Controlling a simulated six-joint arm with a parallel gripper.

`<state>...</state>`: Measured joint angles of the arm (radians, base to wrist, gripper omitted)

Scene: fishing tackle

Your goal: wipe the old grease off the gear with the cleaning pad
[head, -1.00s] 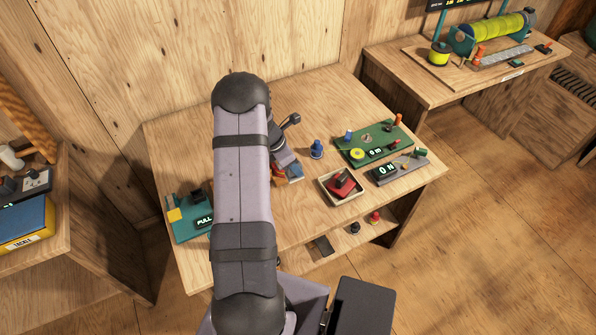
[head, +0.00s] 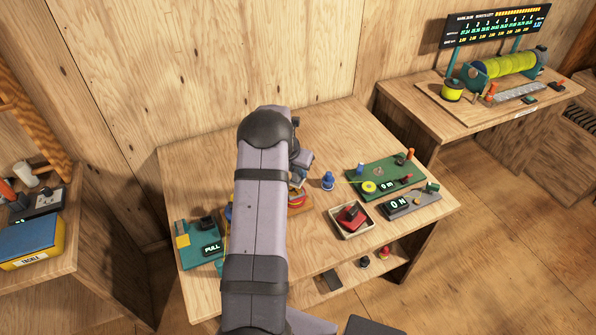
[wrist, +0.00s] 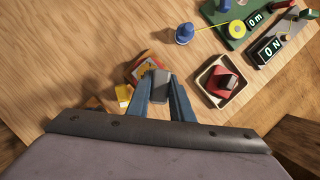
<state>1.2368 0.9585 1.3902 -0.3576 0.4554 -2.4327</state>
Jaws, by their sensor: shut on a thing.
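In the wrist view my gripper (wrist: 161,82) has its two blue fingers closed on a small grey block (wrist: 160,92), which may be the cleaning pad. It is over or beside an orange-red stand (wrist: 143,68) with yellow on it. That stand also shows in the head view (head: 299,205), partly hidden by my arm. I cannot make out the gear clearly; it may be on this stand, under the gripper. Whether the grey block touches anything there is hidden.
A pale tray (head: 337,222) holds a red block with a dark top. A blue peg (head: 328,181) stands behind it. A green board (head: 385,178) and grey readout (head: 408,203) lie to the right. A teal "PULL" device (head: 190,257) is at left.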

